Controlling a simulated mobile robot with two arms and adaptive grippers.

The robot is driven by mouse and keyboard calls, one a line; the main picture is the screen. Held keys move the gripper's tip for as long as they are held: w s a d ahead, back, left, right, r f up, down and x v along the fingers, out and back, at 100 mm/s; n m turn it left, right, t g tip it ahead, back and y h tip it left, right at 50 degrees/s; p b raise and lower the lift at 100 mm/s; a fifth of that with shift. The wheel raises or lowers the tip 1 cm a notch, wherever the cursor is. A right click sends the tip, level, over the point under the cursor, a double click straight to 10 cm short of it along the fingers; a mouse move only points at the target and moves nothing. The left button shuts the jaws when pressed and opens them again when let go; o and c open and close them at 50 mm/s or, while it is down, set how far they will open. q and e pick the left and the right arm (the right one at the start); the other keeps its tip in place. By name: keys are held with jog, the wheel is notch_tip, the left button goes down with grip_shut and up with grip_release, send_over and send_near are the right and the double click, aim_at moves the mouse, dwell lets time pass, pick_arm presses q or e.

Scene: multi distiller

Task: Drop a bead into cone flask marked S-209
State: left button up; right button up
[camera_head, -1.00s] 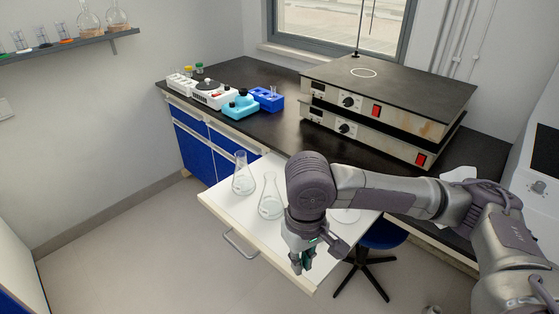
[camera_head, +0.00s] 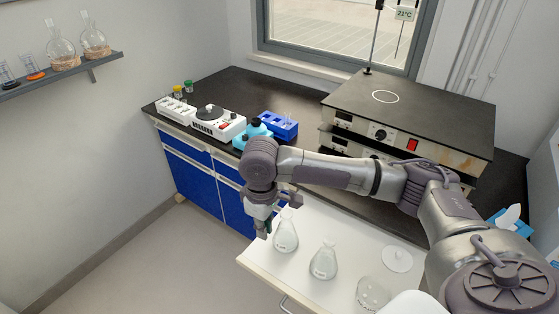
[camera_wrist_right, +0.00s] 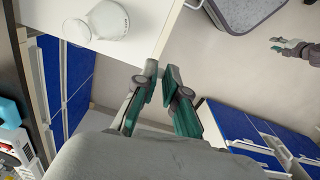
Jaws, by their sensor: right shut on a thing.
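Two clear cone flasks stand on the white pull-out board: the nearer-left flask (camera_head: 285,236) and another flask (camera_head: 323,262) to its right. Their marks are too small to read, so I cannot tell which is S-209. My right gripper (camera_head: 266,229) is just left of the left flask, pointing down by the board's left edge. In the right wrist view, its fingertips (camera_wrist_right: 160,80) are close together beyond the board edge, with a flask (camera_wrist_right: 108,20) at upper left. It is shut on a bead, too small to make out. My left gripper (camera_wrist_right: 285,47) shows small at the right.
A round glass vessel (camera_head: 372,292) and a white disc (camera_head: 398,258) are on the white board (camera_head: 345,232). A stacked hotplate (camera_head: 410,115), blue rack (camera_head: 279,125) and white device (camera_head: 218,123) stand on the black bench. Floor is clear at left.

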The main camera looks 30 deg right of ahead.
pick_arm(q)
jog(key=s+d+r+p, duration=0.2)
jog(key=s+r+p, duration=0.2)
jog(key=r+p, duration=0.65)
pick_arm(e)
jog(key=w+d+r+n+b, duration=0.1)
jog(key=w+d+r+n, duration=0.15)
jog(key=d, duration=0.25)
jog(key=w+d+r+n, duration=0.1)
jog(key=w+d+n, duration=0.1)
jog(key=d+n, duration=0.2)
pick_arm(q)
jog(key=f+b, duration=0.1)
jog(key=w+f+b, duration=0.1)
jog(key=b, duration=0.1)
jog(key=a+f+b, duration=0.1)
jog(key=b, duration=0.1)
jog(key=shift+w+f, duration=0.25)
jog(key=shift+w, duration=0.1)
pick_arm(e)
jog(key=shift+n, duration=0.45)
jog(key=f, duration=0.3)
jog(key=d+f, duration=0.1)
jog(key=f, duration=0.1)
jog(key=shift+w+f, duration=0.2)
jog(key=shift+w, duration=0.2)
pick_arm(q)
jog(key=shift+r+p, duration=0.3)
jog(key=shift+r, duration=0.2)
